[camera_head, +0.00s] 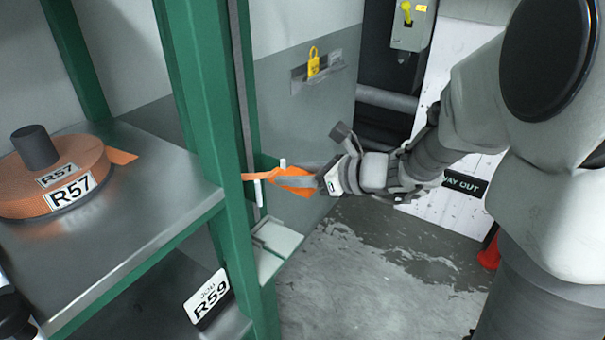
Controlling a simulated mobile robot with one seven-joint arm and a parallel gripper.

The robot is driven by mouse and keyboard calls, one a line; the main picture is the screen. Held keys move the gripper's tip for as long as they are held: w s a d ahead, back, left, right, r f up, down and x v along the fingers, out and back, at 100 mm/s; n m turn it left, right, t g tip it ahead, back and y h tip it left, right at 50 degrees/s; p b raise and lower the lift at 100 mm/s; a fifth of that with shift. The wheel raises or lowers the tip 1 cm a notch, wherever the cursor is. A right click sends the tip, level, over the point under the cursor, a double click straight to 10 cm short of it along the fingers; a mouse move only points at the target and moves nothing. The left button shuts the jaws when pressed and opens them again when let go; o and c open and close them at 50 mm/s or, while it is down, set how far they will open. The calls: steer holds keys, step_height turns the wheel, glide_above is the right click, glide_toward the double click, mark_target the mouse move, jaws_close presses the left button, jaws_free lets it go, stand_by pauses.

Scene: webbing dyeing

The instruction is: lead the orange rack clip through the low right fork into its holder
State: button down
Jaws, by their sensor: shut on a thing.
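My gripper (303,182) is at the right side of the green rack post and is shut on the orange rack clip (296,191). A grey finger covers part of the clip. A thin orange strip (250,177) runs left from the clip to the post. Two short white prongs (258,191) stand close to the strip, one below it and one above; they look like a fork, but I cannot tell whether the strip lies between them. A pale box-like tray (278,240) sits lower on the post; I cannot tell whether it is the holder.
An orange webbing roll labelled R57 (57,175) lies on the metal shelf (150,190) at left. A label R59 (207,297) shows below. A grey panel (310,115) with a yellow padlock (313,62) stands behind. Wet floor (370,270) is open at lower right.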

mark_target(275, 172)
steer(key=shift+w+a+r, duration=0.45)
steer(key=shift+a+r, duration=0.05)
steer(key=shift+a, duration=0.15)
steer(key=shift+w+a+f, duration=0.1)
steer(key=shift+w+a, duration=0.6)
steer(key=shift+a, duration=0.15)
steer(key=shift+w+a+f, duration=0.25)
steer(key=shift+a+f, duration=0.1)
steer(key=shift+f, duration=0.25)
steer(key=f+b, duration=1.6)
steer(key=f, duration=0.1)
steer(key=shift+s+f, duration=0.15)
steer(key=shift+s, duration=0.05)
steer(key=shift+c, duration=1.7)
jaws_free()
